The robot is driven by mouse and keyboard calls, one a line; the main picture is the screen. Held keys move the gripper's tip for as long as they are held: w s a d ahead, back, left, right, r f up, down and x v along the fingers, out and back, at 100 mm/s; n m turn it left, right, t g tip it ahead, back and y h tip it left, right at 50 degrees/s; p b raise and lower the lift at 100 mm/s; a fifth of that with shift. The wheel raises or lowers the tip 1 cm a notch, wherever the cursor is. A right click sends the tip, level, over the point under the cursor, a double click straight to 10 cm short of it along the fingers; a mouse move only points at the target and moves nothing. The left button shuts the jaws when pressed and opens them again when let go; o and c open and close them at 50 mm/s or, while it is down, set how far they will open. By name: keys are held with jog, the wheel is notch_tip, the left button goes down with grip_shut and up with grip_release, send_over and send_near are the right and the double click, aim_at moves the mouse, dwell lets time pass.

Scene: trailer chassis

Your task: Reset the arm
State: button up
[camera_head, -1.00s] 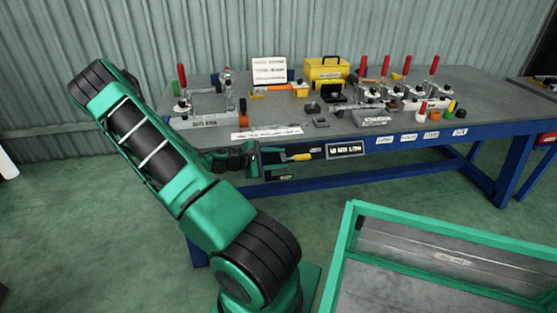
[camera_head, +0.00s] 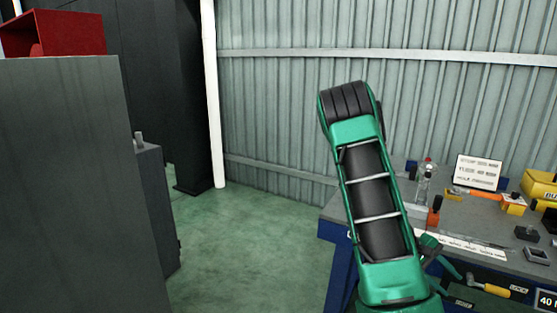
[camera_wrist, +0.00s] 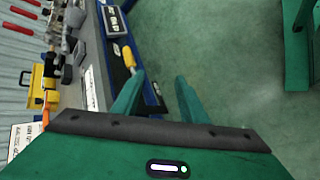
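My green and black arm rises up and bends at the top in the head view, covering part of the bench.
A grey cabinet (camera_head: 75,190) with a red box (camera_head: 55,33) on it stands at the left. A white post (camera_head: 211,95) and corrugated wall (camera_head: 280,110) are behind. Clear green floor (camera_head: 230,240) lies between cabinet and bench. Bench top holds a sign (camera_head: 478,171) and a yellow box (camera_head: 540,186).

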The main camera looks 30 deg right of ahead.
jog(key=w+a+r+m+t+y, duration=0.25)
jog(key=a+r, duration=0.25)
jog(key=a, duration=0.5)
jog(key=w+a+r+m+t+y, duration=0.1)
jog(key=a+r+t+y, duration=0.15)
jog(key=a+r, duration=0.45)
jog(key=s+a+r+t+y, duration=0.1)
jog(key=s+a+r, duration=0.1)
jog(key=a, duration=0.5)
jog(key=s+a+r+y, duration=0.1)
jog(key=s+a+r, duration=0.2)
jog(key=a, duration=0.5)
jog(key=shift+r+t+y, duration=0.2)
jog(key=shift+t+y, duration=0.2)
jog(key=shift+c, duration=1.1)
jog(key=shift+s, duration=0.1)
